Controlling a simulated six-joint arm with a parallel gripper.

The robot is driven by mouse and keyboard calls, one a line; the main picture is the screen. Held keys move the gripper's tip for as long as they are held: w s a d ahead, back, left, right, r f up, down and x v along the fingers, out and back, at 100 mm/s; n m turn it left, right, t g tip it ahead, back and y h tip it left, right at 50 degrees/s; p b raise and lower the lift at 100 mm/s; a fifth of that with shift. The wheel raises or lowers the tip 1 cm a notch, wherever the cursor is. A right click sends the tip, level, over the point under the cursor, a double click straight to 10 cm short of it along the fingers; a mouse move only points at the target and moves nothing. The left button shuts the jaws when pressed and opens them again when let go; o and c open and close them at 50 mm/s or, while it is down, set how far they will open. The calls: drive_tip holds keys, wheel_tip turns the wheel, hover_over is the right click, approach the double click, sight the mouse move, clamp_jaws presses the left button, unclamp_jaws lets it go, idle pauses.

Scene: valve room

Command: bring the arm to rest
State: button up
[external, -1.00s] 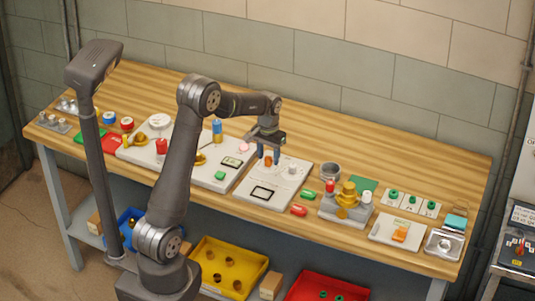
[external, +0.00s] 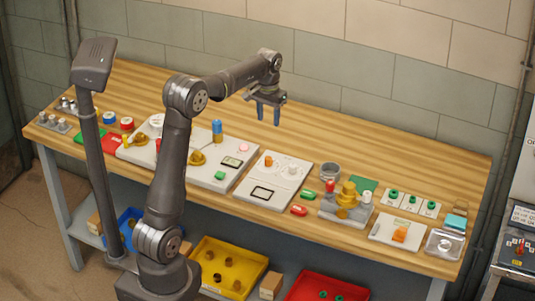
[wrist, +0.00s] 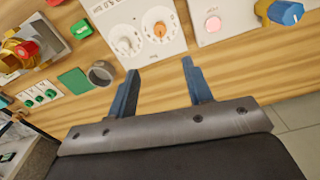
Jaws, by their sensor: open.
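My gripper (external: 268,112) is open and empty in the external view, raised above the back part of the wooden bench (external: 330,135). Its two blue fingers point down, clear of the bench and of everything on it. In the wrist view the fingers of my gripper (wrist: 158,88) stand apart with only bare wood between them. The white panel (external: 262,194) with an orange knob (external: 268,161) and a white knob (external: 292,169) lies in front of and below my gripper. The orange knob also shows in the wrist view (wrist: 159,30).
A brass valve block (external: 346,205) and a grey cup (external: 330,172) stand right of the panel. A left panel carries a blue knob (external: 217,130) and a green button (external: 220,175). Yellow (external: 228,265) and red bins sit below. The bench's back strip is mostly clear.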

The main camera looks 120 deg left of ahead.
sight(268, 158)
wheel_tip(268, 158, down, 16)
drive_tip(key=shift+r, duration=0.15)
drive_tip(key=shift+m, duration=0.3)
drive_tip(key=m, duration=1.1)
drive_tip(key=shift+r+m, duration=0.3)
drive_tip(key=shift+r, duration=0.55)
